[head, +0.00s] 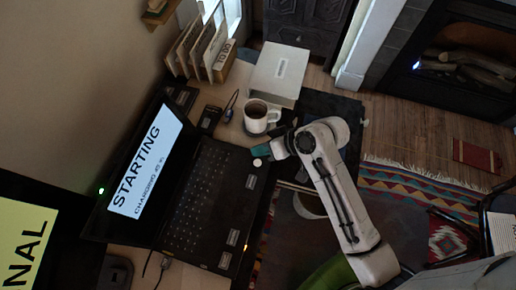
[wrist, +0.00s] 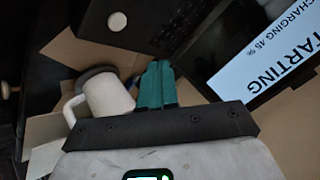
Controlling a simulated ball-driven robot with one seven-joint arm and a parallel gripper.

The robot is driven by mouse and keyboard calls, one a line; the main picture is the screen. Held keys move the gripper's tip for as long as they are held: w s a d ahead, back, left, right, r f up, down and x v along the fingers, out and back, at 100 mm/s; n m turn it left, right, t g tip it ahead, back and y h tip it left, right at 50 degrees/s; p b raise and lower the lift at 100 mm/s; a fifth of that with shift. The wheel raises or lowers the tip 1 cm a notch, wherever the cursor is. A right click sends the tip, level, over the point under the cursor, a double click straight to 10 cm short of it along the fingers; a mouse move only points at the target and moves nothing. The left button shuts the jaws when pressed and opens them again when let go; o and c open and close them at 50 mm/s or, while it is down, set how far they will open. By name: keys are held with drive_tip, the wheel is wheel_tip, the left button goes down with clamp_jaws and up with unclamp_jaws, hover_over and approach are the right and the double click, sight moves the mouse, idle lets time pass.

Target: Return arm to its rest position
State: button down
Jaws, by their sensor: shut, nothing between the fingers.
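My white arm (head: 336,180) reaches from the lower right over the desk's right edge. My gripper (head: 260,151), with teal fingers, is above the desk near the laptop's upper right corner, just below the white mug (head: 256,117). In the wrist view my gripper (wrist: 155,84) has its fingers together with nothing between them. The mug (wrist: 105,95) stands left of the fingers there, holding dark liquid in the head view.
The open laptop (head: 205,195) reads "STARTING". A white box (head: 279,74) and upright folders (head: 200,50) stand behind. A small white round object (head: 257,162) lies close to my gripper. A patterned rug (head: 420,185) and a fireplace (head: 470,55) are to the right.

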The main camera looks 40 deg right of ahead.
idle(0.3)
drive_tip(key=s+d+f+g+h+b, duration=0.1)
drive_tip(key=s+d+g+h, duration=0.2)
drive_tip(key=s, duration=0.5)
drive_tip(key=s+d+f+g+h+b, duration=0.1)
drive_tip(key=s+d+g+h+b, duration=0.1)
drive_tip(key=s, duration=0.6)
drive_tip(key=shift+d+f+g+h+b, duration=0.2)
drive_tip(key=shift+d+g+h+b, duration=0.15)
drive_tip(key=shift+d+h, duration=0.55)
